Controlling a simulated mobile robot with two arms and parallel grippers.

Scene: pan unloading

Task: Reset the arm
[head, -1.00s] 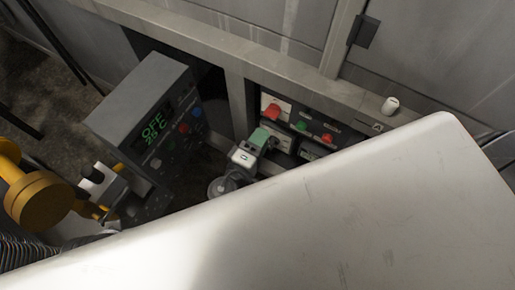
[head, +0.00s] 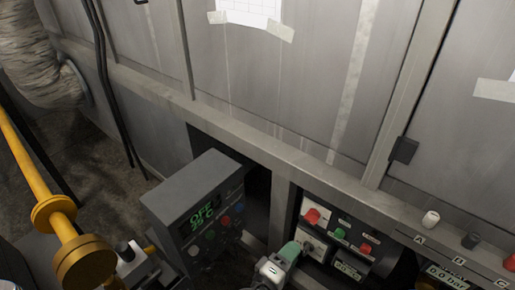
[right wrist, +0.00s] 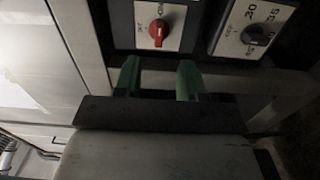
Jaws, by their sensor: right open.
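My right gripper (head: 284,259) shows at the bottom middle of the head view, with green fingertips on a pale body. It is in front of the control panel, near the red switch. In the right wrist view, the two green fingers (right wrist: 160,78) stand apart with nothing between them. A red rotary switch (right wrist: 159,32) lies ahead of the fingers, with a visible gap. My left gripper does not show.
A grey control box (head: 195,203) with a green display reading OFF stands left of my right gripper. The panel with red and green knobs (head: 340,233) sits to its right. A yellow pipe (head: 22,160) with discs runs along the left. A metal ledge (head: 330,190) crosses above.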

